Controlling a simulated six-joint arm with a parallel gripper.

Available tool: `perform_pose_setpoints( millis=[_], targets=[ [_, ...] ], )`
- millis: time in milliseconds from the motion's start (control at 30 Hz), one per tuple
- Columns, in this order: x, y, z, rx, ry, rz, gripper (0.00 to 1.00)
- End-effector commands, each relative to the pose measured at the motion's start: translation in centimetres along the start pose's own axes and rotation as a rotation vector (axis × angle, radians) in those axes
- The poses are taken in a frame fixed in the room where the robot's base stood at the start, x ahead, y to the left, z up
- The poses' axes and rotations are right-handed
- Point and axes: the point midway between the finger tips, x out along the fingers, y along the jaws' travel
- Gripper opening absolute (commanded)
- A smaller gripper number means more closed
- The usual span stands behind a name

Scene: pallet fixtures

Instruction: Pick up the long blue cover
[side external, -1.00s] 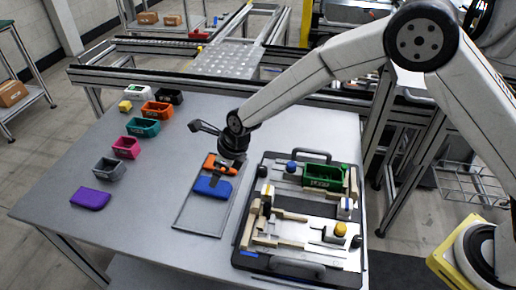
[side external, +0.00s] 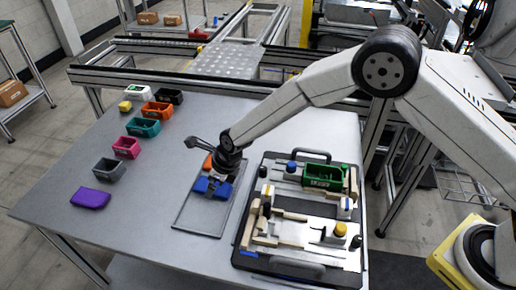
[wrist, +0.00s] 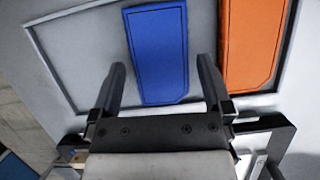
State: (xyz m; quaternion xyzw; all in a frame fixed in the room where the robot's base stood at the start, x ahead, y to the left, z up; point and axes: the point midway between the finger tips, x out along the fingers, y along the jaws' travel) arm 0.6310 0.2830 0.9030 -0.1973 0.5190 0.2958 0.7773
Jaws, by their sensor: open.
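The long blue cover (side external: 213,188) lies flat in a shallow grey tray (side external: 190,222) on the table. In the wrist view the blue cover (wrist: 158,52) lies between and beyond the two fingertips. My gripper (wrist: 165,75) is open, with one finger on each side of the cover's near end. In the side view my gripper (side external: 218,178) is right over the cover and hides part of it. I cannot tell how far above the cover the fingertips are. An orange cover (wrist: 252,42) lies beside the blue one, close to the right finger.
A black-edged pallet (side external: 242,238) with wooden fixtures and a green bin (side external: 323,175) stands right of the tray. The tray's near part is clear.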

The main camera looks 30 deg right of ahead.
Motion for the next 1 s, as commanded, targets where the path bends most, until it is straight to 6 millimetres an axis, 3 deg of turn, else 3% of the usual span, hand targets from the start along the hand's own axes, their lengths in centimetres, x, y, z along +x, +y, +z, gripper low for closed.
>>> perform_pose_setpoints(
  millis=[200, 700, 933, 1000],
  targets=[
    [1.05, 0.04, -0.03, -0.001, 0.000, 0.001, 1.00],
    [1.05, 0.02, -0.02, -0.001, 0.000, 0.000, 1.00],
    [1.05, 0.02, -0.02, -0.001, 0.000, 0.001, 0.27],
    [1.04, 0.02, -0.01, -0.001, 0.000, 0.000, 0.21]
  ],
)
